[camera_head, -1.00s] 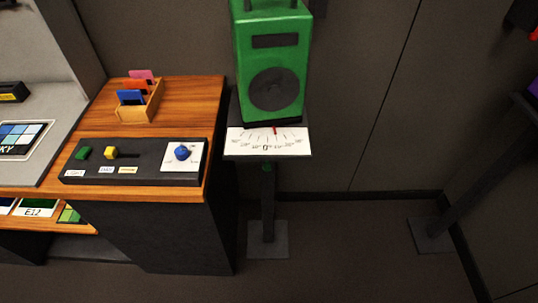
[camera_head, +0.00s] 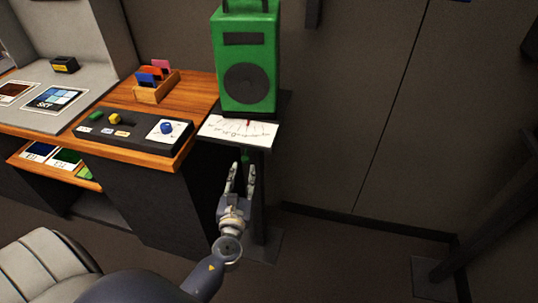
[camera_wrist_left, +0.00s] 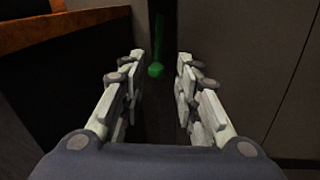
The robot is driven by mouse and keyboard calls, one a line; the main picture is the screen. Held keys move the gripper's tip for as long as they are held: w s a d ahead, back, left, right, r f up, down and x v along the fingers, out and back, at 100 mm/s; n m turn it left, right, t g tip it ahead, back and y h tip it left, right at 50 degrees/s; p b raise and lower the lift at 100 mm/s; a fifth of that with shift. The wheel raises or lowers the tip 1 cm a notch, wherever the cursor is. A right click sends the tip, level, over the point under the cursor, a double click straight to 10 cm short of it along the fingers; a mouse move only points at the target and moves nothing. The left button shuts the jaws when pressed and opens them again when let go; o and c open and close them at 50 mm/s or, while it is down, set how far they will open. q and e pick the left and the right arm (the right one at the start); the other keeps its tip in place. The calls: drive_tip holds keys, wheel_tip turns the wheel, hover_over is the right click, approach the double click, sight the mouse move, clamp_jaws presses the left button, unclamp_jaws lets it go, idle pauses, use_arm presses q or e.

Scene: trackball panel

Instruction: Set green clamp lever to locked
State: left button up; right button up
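The green clamp lever (camera_head: 245,157) shows as a small green piece under the dial plate of the speaker stand, partly hidden behind my fingers. In the left wrist view it is a thin green rod ending in a round green knob (camera_wrist_left: 156,70). My left gripper (camera_head: 241,172) points up at the stand, just below the plate. Its two fingers are spread and empty in the left wrist view (camera_wrist_left: 160,82). The knob shows between the fingertips but appears beyond them; contact is not visible. My right gripper is not in view.
A green speaker (camera_head: 248,65) stands above the white dial plate (camera_head: 238,132). To the left is a wooden desk (camera_head: 196,86) with a black control panel (camera_head: 128,134) and a card holder (camera_head: 157,92). A grey padded seat (camera_head: 40,265) is lower left.

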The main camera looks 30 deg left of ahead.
sight(246, 151)
use_arm(q)
drive_tip(key=x, duration=0.5)
drive_tip(key=shift+w+a+r+p, duration=0.15)
drive_tip(key=shift+w+a+p, duration=0.05)
drive_tip(key=shift+a+p, duration=0.15)
drive_tip(key=x, duration=0.4)
drive_tip(key=shift+w+a, duration=0.2)
drive_tip(key=shift+w, duration=0.45)
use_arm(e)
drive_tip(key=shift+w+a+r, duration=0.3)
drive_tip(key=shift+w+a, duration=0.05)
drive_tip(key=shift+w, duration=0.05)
use_arm(q)
clamp_jaws()
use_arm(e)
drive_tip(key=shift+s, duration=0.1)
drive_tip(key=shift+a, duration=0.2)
